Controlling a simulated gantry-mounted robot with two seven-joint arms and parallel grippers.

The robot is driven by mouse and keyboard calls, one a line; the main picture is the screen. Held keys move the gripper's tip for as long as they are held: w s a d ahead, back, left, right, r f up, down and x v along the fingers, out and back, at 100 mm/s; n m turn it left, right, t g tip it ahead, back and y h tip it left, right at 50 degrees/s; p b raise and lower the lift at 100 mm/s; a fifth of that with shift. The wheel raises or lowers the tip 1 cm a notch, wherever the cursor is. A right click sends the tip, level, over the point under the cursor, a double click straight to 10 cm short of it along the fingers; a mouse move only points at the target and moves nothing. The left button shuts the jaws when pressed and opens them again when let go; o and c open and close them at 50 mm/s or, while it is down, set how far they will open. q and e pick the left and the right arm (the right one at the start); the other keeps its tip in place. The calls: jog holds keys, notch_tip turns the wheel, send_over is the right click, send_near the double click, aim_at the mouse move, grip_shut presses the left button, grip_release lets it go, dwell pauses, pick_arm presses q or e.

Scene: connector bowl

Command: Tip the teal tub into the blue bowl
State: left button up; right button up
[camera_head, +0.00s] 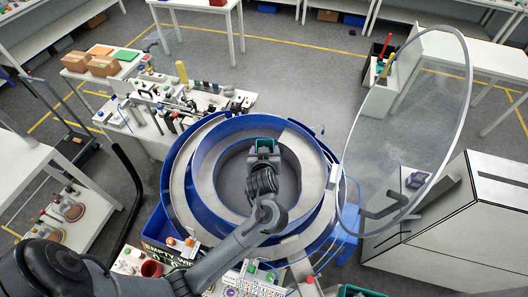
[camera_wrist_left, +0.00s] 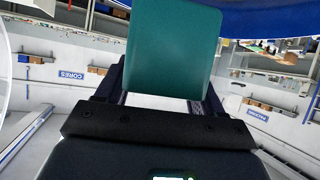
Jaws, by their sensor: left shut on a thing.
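The blue bowl (camera_head: 205,160) is a large round feeder bowl with blue walls and a grey spiral track, in the middle of the head view. My left gripper (camera_head: 263,158) is over the inside of the bowl, shut on the teal tub (camera_head: 264,145). In the left wrist view the teal tub (camera_wrist_left: 172,52) stands out from between the fingers, its smooth outer side facing the camera. The room appears upside down in that view, so the wrist is turned over. The tub's contents are hidden. My right gripper is not in view.
A clear round lid (camera_head: 440,110) stands raised at the bowl's right. A white cabinet (camera_head: 450,225) is at the lower right. A bench with tools (camera_head: 180,105) is at the upper left of the bowl. A blue crate (camera_head: 160,230) stands at its lower left.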

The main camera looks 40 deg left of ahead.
pick_arm(q)
jog(key=shift+s+a+f+n+t+h, duration=0.1)
jog(key=shift+s+f+n+t+h, duration=0.05)
jog(key=shift+f+n+t+h, duration=0.35)
notch_tip(320, 180, down, 3)
jog(key=n+t+h, duration=0.1)
jog(key=n+t, duration=0.1)
jog(key=n, duration=0.1)
jog(key=shift+r+n+h, duration=0.15)
jog(key=shift+n+h, duration=0.15)
jog(key=shift+h, duration=0.1)
jog(key=shift+n+t+h, duration=0.4)
jog(key=shift+n+t, duration=0.3)
jog(key=shift+n, duration=0.1)
jog(key=f+n+t+b, duration=0.1)
jog(key=n+b, duration=0.1)
jog(key=b, duration=0.3)
jog(key=shift+b, duration=0.35)
jog(key=shift+n+t+b, duration=0.6)
jog(key=shift+n+b, duration=0.1)
jog(key=shift+b, duration=0.3)
jog(key=shift+r+n+t+h+b, duration=0.2)
jog(key=shift+n+t+h+b, duration=0.1)
jog(key=shift+n+b, duration=0.1)
